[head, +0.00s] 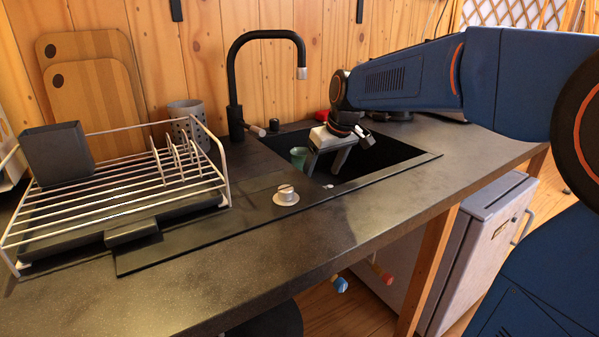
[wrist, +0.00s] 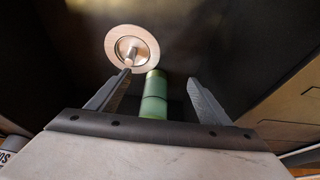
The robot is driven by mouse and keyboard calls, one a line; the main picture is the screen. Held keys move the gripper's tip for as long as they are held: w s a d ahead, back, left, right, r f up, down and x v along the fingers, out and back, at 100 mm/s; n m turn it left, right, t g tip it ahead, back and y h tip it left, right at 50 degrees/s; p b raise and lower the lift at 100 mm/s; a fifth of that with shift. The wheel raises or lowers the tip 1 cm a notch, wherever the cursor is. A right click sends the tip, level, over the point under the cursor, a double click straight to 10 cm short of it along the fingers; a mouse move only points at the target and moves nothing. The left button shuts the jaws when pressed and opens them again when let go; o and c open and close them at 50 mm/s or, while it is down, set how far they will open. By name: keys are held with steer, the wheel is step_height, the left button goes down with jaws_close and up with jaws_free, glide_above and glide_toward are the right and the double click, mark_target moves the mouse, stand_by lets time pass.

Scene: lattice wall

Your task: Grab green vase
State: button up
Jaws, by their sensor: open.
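The green vase (head: 299,157) stands inside the black sink, partly hidden by the sink's front rim in the head view. In the wrist view the green vase (wrist: 154,98) shows between the two fingers, nearer the left one, its lower part hidden behind the gripper body. My gripper (head: 325,164) reaches down into the sink just right of the vase in the head view. In the wrist view my gripper (wrist: 160,88) has its fingers wide apart, with a gap on each side of the vase. No clear contact shows.
The black sink (head: 375,164) has a drain (wrist: 132,47) in its floor. A black faucet (head: 236,85) rises behind it. A dish rack (head: 120,191) stands left, with a grey perforated cup (head: 188,125) behind. The front counter is clear.

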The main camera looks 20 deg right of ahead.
mark_target(305, 154)
steer(key=w+a, duration=0.1)
steer(key=w, duration=0.2)
steer(key=w+a, duration=0.1)
steer(key=w, duration=0.4)
steer(key=shift+w+a, duration=0.4)
steer(key=shift+x, duration=2.55)
steer(key=shift+r, duration=0.1)
steer(key=c, duration=1.4)
